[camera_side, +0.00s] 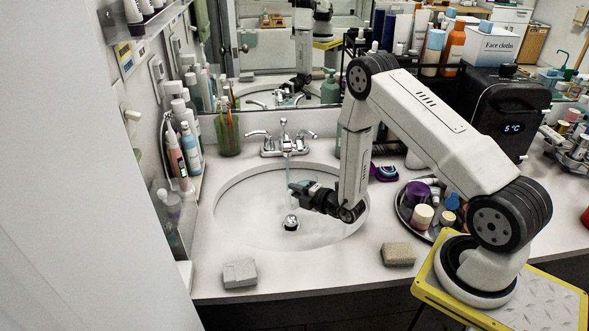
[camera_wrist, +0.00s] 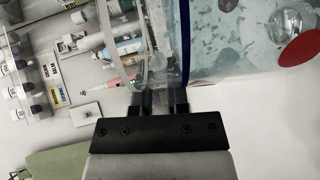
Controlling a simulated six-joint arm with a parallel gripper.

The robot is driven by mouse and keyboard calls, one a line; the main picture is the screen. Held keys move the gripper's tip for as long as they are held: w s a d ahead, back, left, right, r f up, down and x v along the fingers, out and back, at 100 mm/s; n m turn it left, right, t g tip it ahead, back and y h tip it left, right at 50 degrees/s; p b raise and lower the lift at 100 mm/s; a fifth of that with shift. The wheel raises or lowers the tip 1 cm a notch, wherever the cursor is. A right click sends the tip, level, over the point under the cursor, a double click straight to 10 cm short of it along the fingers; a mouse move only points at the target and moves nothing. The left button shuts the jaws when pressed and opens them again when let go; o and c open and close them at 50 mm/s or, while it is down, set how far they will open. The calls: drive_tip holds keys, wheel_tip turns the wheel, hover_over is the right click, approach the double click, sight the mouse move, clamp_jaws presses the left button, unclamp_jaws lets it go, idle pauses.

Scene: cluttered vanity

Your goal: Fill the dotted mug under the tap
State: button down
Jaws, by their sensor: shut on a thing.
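The dotted mug (camera_wrist: 235,55) is a clear vessel with a dark blue edge and a large red dot. It fills the upper right of the wrist view, with bubbles or droplets visible through its wall. My gripper (camera_wrist: 163,100) is shut on a clear part at its side, which looks like the handle. In the side view my gripper (camera_side: 305,190) is over the sink basin, just below and right of the tap (camera_side: 285,138). A thin bluish stream runs down from the spout toward the gripper. The mug is hard to make out there, so its water level cannot be told.
The white sink basin (camera_side: 245,210) has a round drain (camera_side: 290,222). A green cup of brushes (camera_side: 228,132) stands behind left. A round tray (camera_side: 405,212) of jars stands right. Two blocks, one grey (camera_side: 240,273) and one tan (camera_side: 398,254), lie at the counter's front.

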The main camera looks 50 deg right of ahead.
drive_tip(key=s+a+r, duration=0.2)
drive_tip(key=s+r, duration=0.5)
drive_tip(key=r, duration=0.4)
drive_tip(key=shift+s, duration=0.35)
idle(0.7)
drive_tip(key=shift+f+t, duration=0.1)
drive_tip(key=shift+t, duration=0.3)
drive_tip(key=shift+n+t, duration=0.3)
drive_tip(key=shift+t, duration=0.2)
drive_tip(key=w+a+r+n+g+y, duration=0.2)
drive_tip(key=w+a+r+n+y, duration=0.2)
drive_tip(key=a+y, duration=0.4)
drive_tip(key=shift+w+a+r+n+y, duration=0.25)
drive_tip(key=shift+w+r+n+y, duration=0.1)
drive_tip(key=shift+r+n, duration=0.45)
drive_tip(key=shift+s+a+f, duration=0.1)
drive_tip(key=shift+f, duration=0.1)
